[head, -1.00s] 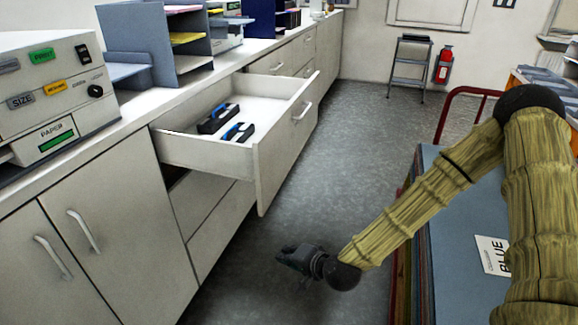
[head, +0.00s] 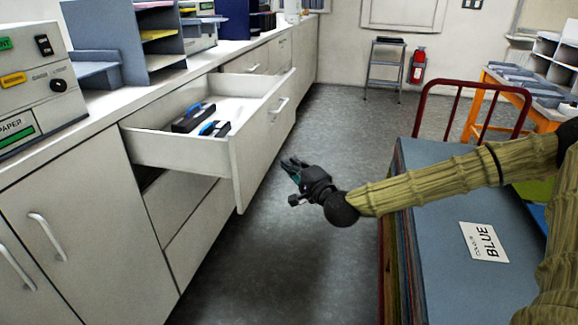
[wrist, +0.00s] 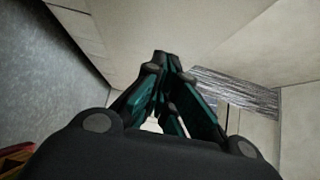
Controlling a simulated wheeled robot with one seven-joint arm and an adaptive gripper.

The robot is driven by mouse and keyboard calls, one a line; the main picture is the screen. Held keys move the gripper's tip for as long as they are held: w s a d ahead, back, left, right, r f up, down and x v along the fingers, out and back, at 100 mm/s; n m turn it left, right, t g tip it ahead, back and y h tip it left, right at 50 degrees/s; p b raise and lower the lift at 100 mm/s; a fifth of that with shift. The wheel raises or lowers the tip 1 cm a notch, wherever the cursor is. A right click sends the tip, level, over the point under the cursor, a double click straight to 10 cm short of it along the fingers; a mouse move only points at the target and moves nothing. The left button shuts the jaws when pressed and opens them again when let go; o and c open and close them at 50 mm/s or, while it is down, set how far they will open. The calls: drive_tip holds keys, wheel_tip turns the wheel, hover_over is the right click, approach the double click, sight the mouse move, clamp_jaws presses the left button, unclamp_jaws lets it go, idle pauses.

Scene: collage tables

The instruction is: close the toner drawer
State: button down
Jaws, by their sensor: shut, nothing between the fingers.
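The toner drawer (head: 252,142) is pulled well out of the white cabinet in the head view. Two black toner cartridges with blue parts (head: 193,117) lie inside it. Its front panel carries a silver handle (head: 279,103). My gripper (head: 290,166) is to the right of the drawer front, apart from it in the head view, with its fingers pointing up and left. In the wrist view the finger tips (wrist: 165,58) meet, with nothing between them. Pale panels fill much of that view; I cannot tell which of them belong to the drawer.
A cart stacked with blue sheets (head: 430,225) and a red rail (head: 470,90) stands at the right. A machine (head: 30,85) and a blue-grey sorter (head: 110,40) stand on the counter. A step stool (head: 385,65) and a fire extinguisher (head: 418,65) are at the back. The grey floor between is clear.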

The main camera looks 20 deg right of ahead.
approach(259, 145)
drive_tip(key=w+d, duration=0.1)
drive_tip(key=d, duration=0.2)
drive_tip(key=shift+w+a, duration=1.65)
drive_tip(key=shift+a, duration=0.25)
